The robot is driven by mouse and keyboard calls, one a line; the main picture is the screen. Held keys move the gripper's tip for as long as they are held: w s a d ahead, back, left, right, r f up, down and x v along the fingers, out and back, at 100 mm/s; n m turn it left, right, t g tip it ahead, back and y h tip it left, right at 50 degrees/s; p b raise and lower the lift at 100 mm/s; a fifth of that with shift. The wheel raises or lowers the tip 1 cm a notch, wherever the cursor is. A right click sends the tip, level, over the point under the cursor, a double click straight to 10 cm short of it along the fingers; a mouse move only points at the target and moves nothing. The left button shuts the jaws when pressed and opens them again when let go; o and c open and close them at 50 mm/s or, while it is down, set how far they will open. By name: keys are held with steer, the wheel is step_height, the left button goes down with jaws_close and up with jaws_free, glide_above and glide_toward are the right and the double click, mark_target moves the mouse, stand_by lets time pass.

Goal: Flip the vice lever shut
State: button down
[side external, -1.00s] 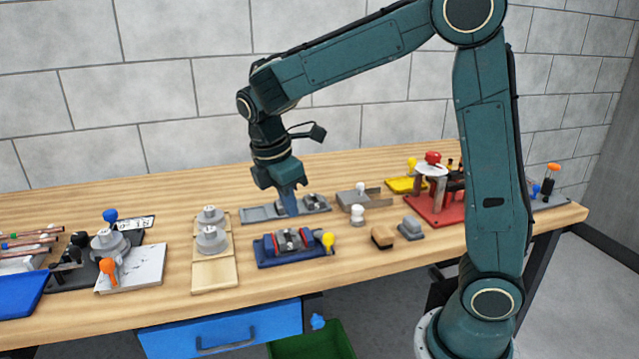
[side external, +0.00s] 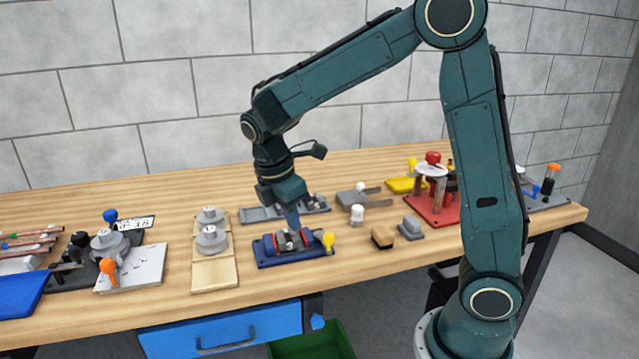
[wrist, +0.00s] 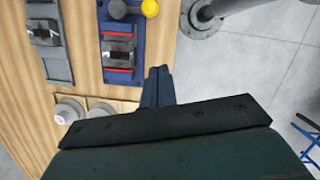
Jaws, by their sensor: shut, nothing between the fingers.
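The vice (side external: 262,252) has a blue base and red-lined jaws around a grey block. It sits near the table's front edge. A yellow knob (side external: 328,240), which looks like the end of its lever, stands at its right end. In the wrist view the vice (wrist: 137,40) is upper centre, with the yellow knob (wrist: 150,8) at the top. My gripper (side external: 295,225) points down over the vice's middle in the side view. In the wrist view my gripper (wrist: 158,70) is shut and empty, beside the vice's edge and away from the knob. Contact cannot be told.
A grey fixture (side external: 258,214) lies behind the vice. A white-topped peg (side external: 357,215), a brown block (side external: 382,237) and a grey block (side external: 411,228) stand to the right.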

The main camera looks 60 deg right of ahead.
mark_target(325, 237)
steer(key=x, duration=0.6)
steer(key=shift+s+d+f, duration=0.1)
steer(key=shift+s+f, duration=0.05)
steer(key=shift+f, duration=0.2)
steer(key=shift+s+d, duration=0.2)
steer(key=shift+d, duration=0.3)
steer(key=shift+s+d, duration=0.25)
steer(key=shift+d, duration=0.25)
steer(key=shift+s+d, duration=0.4)
steer(key=shift+d, duration=0.4)
